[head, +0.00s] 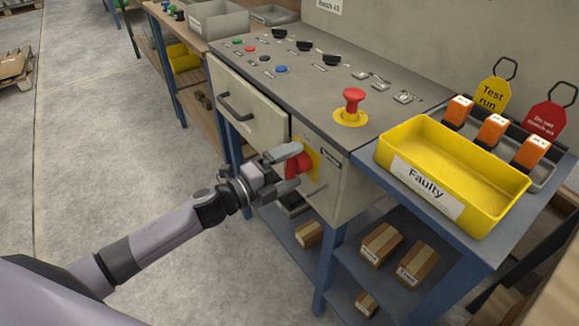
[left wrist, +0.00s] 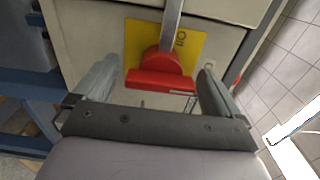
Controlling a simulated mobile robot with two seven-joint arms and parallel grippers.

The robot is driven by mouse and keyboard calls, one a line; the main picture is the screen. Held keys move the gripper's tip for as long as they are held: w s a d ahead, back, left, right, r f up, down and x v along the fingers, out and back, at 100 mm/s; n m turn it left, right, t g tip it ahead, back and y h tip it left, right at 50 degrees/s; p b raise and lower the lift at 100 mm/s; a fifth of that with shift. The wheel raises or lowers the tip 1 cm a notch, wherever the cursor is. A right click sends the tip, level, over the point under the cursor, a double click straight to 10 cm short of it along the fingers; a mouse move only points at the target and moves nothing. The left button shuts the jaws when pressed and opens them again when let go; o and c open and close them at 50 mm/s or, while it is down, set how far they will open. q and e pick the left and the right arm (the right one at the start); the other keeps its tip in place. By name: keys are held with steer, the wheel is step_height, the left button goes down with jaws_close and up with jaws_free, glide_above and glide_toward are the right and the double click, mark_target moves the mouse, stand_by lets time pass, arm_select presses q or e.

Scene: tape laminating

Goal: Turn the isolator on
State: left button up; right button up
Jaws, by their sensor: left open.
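The isolator is a red rotary handle (head: 297,166) on a yellow plate (head: 312,158), on the front of the grey control cabinet. In the left wrist view the red handle (left wrist: 160,76) lies crosswise in front of its yellow plate (left wrist: 190,42), which carries I and O marks. My left gripper (head: 286,168) is open at the handle. In the left wrist view its fingers (left wrist: 156,90) stand on either side of the handle, with visible gaps. A grey bar crosses the plate above the handle. My right gripper is not in view.
The cabinet top (head: 305,95) carries several buttons, black knobs and a red emergency stop (head: 352,102). A drawer (head: 247,108) with a dark handle is left of the isolator. A yellow "Faulty" bin (head: 450,178) stands right. Boxes (head: 380,245) sit below.

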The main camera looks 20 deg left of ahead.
mark_target(286, 170)
arm_select(q)
steer(key=v, duration=0.6)
steer(key=shift+s+a, duration=0.4)
steer(key=shift+s, duration=0.05)
